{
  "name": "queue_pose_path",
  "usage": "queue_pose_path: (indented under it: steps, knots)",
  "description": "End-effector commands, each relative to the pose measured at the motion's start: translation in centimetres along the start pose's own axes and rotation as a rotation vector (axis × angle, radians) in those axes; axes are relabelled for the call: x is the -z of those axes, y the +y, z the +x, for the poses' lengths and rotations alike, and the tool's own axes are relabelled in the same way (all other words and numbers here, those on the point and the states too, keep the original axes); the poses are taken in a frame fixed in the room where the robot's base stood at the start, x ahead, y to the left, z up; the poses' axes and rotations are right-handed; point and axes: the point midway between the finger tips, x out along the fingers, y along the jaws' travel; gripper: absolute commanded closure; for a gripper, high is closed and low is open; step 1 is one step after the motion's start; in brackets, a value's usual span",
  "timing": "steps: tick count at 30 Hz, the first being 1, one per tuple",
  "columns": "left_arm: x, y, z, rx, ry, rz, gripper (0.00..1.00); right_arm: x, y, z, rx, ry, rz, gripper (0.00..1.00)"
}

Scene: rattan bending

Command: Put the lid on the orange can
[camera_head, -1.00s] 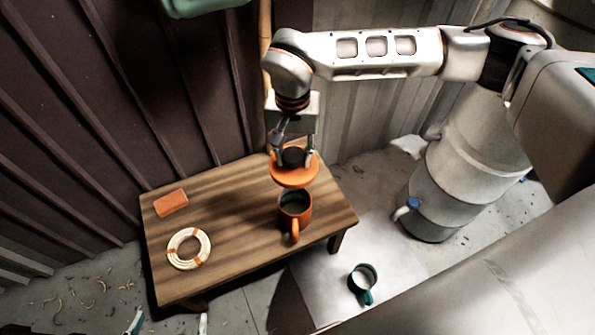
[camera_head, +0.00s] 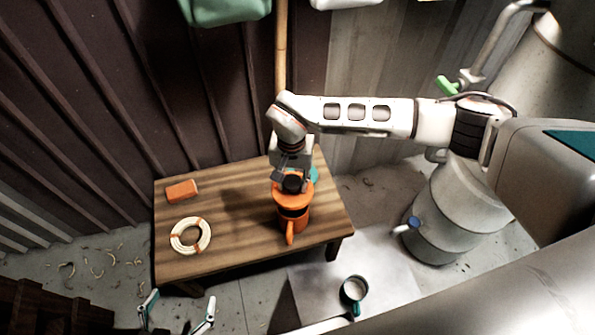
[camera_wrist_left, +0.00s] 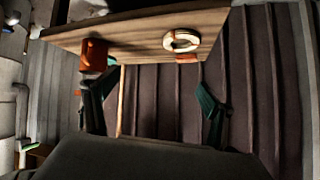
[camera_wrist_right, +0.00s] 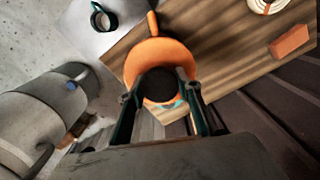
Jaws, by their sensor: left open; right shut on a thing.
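The orange can (camera_head: 295,222) stands upright on the wooden table, its handle toward the front. The orange lid (camera_head: 280,199) with a black knob is over the can and hides its opening. I cannot tell whether the lid rests fully on the rim. My right gripper (camera_head: 292,180) is shut on the lid's knob from above. In the right wrist view the lid (camera_wrist_right: 160,52) hides most of the can, and the can's handle (camera_wrist_right: 153,22) sticks out beyond it. My left gripper (camera_head: 178,308) is open and empty, low in front of the table. The can (camera_wrist_left: 94,54) also shows in the left wrist view.
On the table (camera_head: 235,245) are an orange block (camera_head: 181,190) and a pale coil (camera_head: 190,236) to the left. A teal thing (camera_head: 313,174) is partly hidden behind the lid. A teal mug (camera_head: 353,291) and a metal vessel (camera_head: 455,215) stand to the right.

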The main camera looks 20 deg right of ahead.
Motion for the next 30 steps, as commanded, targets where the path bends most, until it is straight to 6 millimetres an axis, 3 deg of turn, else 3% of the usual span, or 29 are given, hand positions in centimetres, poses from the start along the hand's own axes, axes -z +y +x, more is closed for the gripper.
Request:
queue_pose_path:
  steps: [14,30]
  knots:
    - [-1.3,0.1,0.3,-0.011,-0.016,0.017,0.16,-0.4,0.1,3.0,-0.002,-0.009,-0.002,0.91]
    - [0.6,0.3,0.7,-0.016,0.024,0.01,0.16,-0.1,0.0,6.5,0.0,-0.001,-0.001,0.91]
